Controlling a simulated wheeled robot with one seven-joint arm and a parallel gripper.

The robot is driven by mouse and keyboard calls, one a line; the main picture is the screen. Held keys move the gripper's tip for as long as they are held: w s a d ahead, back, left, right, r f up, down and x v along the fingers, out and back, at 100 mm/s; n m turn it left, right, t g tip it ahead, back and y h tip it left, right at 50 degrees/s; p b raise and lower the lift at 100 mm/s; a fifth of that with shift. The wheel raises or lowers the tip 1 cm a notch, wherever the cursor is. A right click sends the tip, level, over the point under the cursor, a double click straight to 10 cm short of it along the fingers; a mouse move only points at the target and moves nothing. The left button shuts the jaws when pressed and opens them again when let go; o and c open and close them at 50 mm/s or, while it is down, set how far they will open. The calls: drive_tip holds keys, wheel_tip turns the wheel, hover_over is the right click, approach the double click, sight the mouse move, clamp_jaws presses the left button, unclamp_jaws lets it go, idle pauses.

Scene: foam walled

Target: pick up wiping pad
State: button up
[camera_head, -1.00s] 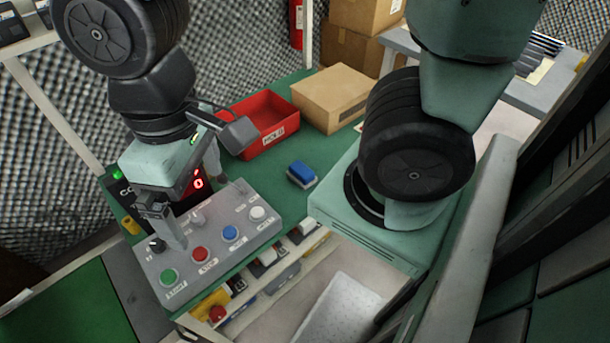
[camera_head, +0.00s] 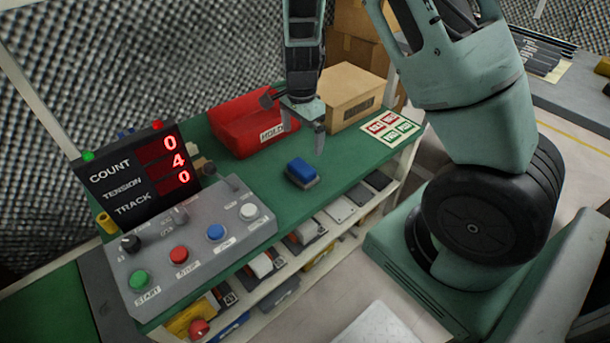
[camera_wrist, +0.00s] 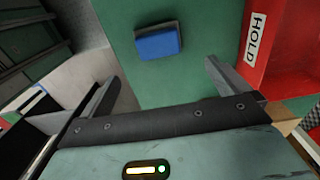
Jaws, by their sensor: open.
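The wiping pad (camera_head: 302,173) is a small blue block with a grey underside, lying on the green bench top (camera_head: 245,205). It also shows in the wrist view (camera_wrist: 158,43), ahead of and between the fingers. My gripper (camera_head: 292,130) is open and empty. It hangs above the bench, behind the pad in the head view, near the front edge of the red bin. In the wrist view my gripper's two fingers (camera_wrist: 160,80) stand wide apart, and neither touches the pad.
A red bin (camera_head: 232,141) marked HOLD stands close beside my gripper. A cardboard box (camera_head: 352,97) is to the right of it. A control panel (camera_head: 190,245) with buttons and a count display (camera_head: 140,172) stand at left. The bench around the pad is clear.

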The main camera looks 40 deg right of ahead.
sight(302, 167)
wheel_tip(302, 167, down, 7)
drive_tip(key=shift+a+f+b, duration=0.1)
drive_tip(key=shift+f+b, duration=0.05)
drive_tip(key=shift+b, duration=0.45)
wheel_tip(302, 167, down, 5)
drive_tip(key=shift+s+a+f+b, duration=0.1)
drive_tip(key=shift+s+b, duration=0.05)
drive_tip(key=shift+b, duration=0.3)
drive_tip(key=c, duration=1)
wheel_tip(302, 167, up, 10)
drive_tip(key=shift+r+p, duration=0.1)
drive_tip(key=shift+p, duration=0.9)
drive_tip(key=shift+o, duration=0.9)
